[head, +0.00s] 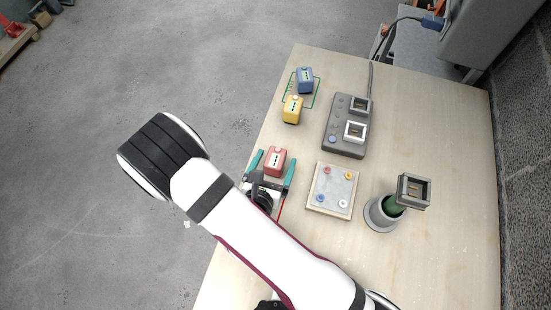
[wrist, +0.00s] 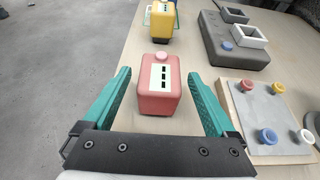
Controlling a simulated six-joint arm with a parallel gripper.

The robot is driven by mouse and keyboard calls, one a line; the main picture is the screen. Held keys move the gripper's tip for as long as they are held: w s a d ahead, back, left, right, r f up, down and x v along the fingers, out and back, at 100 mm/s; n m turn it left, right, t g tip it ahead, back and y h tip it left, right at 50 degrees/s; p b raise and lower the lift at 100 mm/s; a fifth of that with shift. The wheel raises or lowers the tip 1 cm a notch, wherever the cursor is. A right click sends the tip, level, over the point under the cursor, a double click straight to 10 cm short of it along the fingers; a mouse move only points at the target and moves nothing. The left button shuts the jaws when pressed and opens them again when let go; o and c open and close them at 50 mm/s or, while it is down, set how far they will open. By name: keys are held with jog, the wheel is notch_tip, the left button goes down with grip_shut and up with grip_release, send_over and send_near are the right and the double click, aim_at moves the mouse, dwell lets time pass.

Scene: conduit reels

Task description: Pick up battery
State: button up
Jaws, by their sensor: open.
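A red battery (head: 275,161) with a pale label and a pink top button stands on the table near its left edge. It also shows in the middle of the wrist view (wrist: 146,88). My gripper (head: 272,166) is open, with teal fingers on either side of the red battery and gaps visible between fingers and battery in the wrist view (wrist: 161,88). A yellow battery (head: 292,109) and a blue battery (head: 305,79) stand farther back on the table. The blue one is within a green outline.
A dark grey charger (head: 342,141) with square sockets stands right of the batteries. A board (head: 313,195) with coloured knobs lies right of my gripper, and a grey cup (head: 373,218) holds a green-handled square-headed tool (head: 412,190). The table's right side (head: 450,140) is clear.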

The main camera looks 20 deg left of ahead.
aim_at(279, 153)
jog(key=x, duration=0.4)
grip_shut()
